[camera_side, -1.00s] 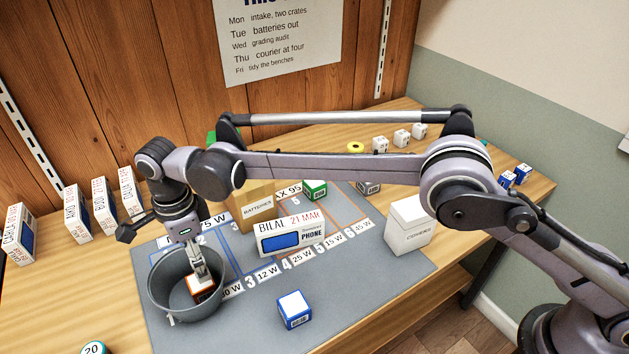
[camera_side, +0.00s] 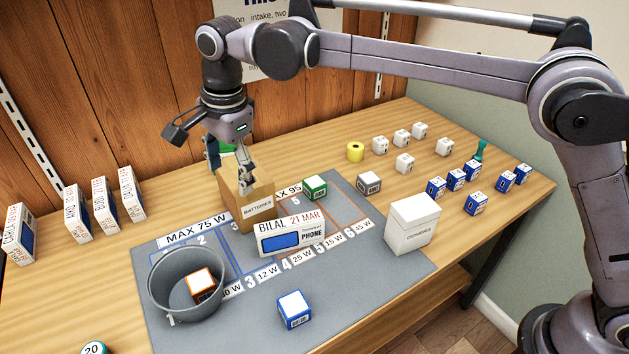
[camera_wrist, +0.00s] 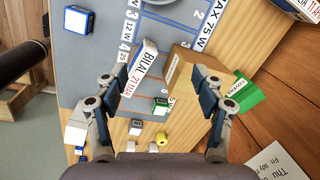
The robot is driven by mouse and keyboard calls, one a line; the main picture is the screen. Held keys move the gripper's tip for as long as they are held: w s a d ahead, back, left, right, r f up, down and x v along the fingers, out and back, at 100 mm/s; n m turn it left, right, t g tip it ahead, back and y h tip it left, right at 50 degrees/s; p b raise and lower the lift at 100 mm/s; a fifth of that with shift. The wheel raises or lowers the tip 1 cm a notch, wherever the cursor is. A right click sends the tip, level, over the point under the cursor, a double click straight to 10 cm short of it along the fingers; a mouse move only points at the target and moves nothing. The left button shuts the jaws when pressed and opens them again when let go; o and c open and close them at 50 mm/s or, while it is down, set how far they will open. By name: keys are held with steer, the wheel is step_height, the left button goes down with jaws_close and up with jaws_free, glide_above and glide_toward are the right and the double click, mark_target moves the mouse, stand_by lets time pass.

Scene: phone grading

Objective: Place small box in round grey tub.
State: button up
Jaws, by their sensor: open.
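The round grey tub (camera_side: 186,312) stands on the grey mat at the front left. A small white box with orange edges (camera_side: 200,281) lies inside it. My gripper (camera_side: 246,190) is up and away from the tub, above the brown batteries box (camera_side: 246,204). In the wrist view my gripper (camera_wrist: 163,100) has its two fingers wide apart, with nothing held between them. The batteries box (camera_wrist: 186,80) lies below and between the fingers in that view.
The phone box marked Bilal (camera_side: 290,235) stands beside the batteries box. A blue-edged small box (camera_side: 294,310) sits on the mat's front. Several upright phone boxes line the left wall.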

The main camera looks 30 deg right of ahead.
steer(key=s+d+r+n+t, duration=0.2)
steer(key=s+d+n, duration=0.2)
steer(key=d, duration=0.6)
steer(key=s+d+r+n+t, duration=0.1)
steer(key=s+d+r+n, duration=0.2)
steer(key=d, duration=0.8)
steer(key=s+d+f+n+t, duration=0.3)
steer(key=s+d+f+n, duration=0.4)
steer(key=s+d, duration=0.5)
step_height(320, 180, down, 2)
steer(key=shift+s+d+f+h, duration=0.1)
steer(key=shift+s+d+h, duration=0.3)
steer(key=shift+s, duration=0.7)
